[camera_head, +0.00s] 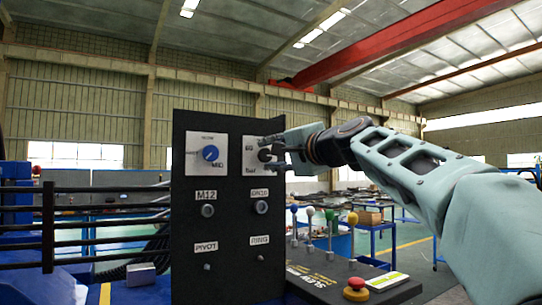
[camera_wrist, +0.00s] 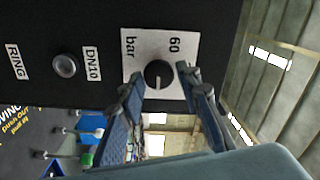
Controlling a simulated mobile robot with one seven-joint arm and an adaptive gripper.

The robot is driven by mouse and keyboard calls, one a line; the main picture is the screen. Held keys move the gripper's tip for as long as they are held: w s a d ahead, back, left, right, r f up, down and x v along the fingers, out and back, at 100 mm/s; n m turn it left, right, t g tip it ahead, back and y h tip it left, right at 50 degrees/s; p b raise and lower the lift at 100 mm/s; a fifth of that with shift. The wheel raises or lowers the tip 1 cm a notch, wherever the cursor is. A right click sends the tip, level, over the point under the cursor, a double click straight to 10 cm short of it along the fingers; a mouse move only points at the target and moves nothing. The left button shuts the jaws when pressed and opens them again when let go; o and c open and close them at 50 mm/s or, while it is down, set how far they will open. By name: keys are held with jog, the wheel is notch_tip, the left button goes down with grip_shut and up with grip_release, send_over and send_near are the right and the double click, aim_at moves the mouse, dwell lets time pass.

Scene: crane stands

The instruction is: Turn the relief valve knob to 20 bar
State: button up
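The relief valve knob, a black round knob (camera_wrist: 158,74), sits on a white plate (camera_wrist: 138,47) whose visible print reads "60" and "bar". A small pale mark shows on the knob; its exact setting is too small to read. In the head view the plate (camera_head: 250,143) is at the panel's upper right and my gripper partly hides the knob. My gripper (camera_head: 272,153) reaches in from the right. In the wrist view my gripper (camera_wrist: 156,82) is open, one fingertip on either side of the knob, with visible gaps. I cannot tell whether the tips reach the knob's depth.
The black panel (camera_head: 190,225) also carries a blue knob (camera_head: 210,153) on its own plate and labelled fittings below. At its lower right are coloured levers (camera_head: 310,213) and a red emergency button (camera_head: 355,284). Dark rails (camera_head: 100,188) stand at left.

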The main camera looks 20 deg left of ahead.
jog(key=shift+o, duration=1.1)
jog(key=shift+d, duration=0.1)
jog(key=v, duration=0.7)
jog(key=shift+s, duration=0.15)
jog(key=shift+d, duration=0.1)
